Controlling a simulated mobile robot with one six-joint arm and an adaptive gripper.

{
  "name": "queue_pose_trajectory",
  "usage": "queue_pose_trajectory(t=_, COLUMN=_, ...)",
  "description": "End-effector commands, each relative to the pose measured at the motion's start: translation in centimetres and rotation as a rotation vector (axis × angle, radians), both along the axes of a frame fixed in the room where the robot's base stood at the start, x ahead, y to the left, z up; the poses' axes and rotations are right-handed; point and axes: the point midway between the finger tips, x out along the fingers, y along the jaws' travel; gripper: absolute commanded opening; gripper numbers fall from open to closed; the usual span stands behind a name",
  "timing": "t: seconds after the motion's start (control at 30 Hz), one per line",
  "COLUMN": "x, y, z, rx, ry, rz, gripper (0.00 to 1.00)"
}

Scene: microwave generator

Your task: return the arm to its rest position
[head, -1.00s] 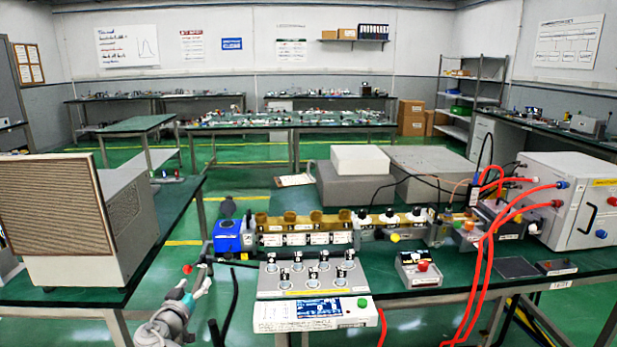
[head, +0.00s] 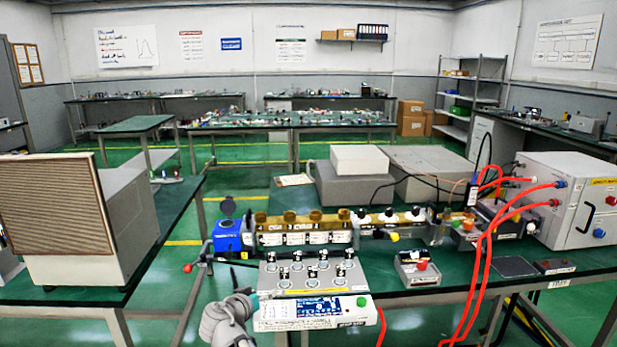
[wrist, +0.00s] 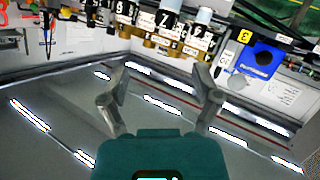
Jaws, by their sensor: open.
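My gripper (head: 249,293) is at the lower middle of the head view, at the left front corner of the grey knob panel (head: 275,285) and the white control board (head: 270,318). My grey arm comes up from the bottom edge. In the wrist view my gripper (wrist: 158,88) has its two fingers spread wide with nothing between them. I cannot tell from the head view whether the fingers touch the panel.
A blue block (head: 228,236) and a brass waveguide row (head: 305,222) stand behind the panel; the block also shows in the wrist view (wrist: 258,62). Red cables (head: 482,275) hang at the right. A large beige vented box (head: 62,220) stands at the left.

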Motion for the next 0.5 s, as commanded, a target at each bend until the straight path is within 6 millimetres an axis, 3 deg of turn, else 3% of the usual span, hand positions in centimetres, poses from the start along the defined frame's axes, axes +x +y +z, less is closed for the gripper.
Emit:
queue_pose_trajectory(t=0.03, x=0.0, y=-2.2, z=-0.7, rx=0.0, ry=0.044, rz=-0.028, gripper=0.81)
queue_pose_trajectory(t=0.2, x=-0.3, y=-8.1, z=-3.2, rx=0.009, ry=0.21, rz=-0.099, gripper=0.81)
queue_pose_trajectory(t=0.5, x=-2.2, y=-16.4, z=-7.0, rx=0.062, ry=0.486, rz=-0.161, gripper=0.81)
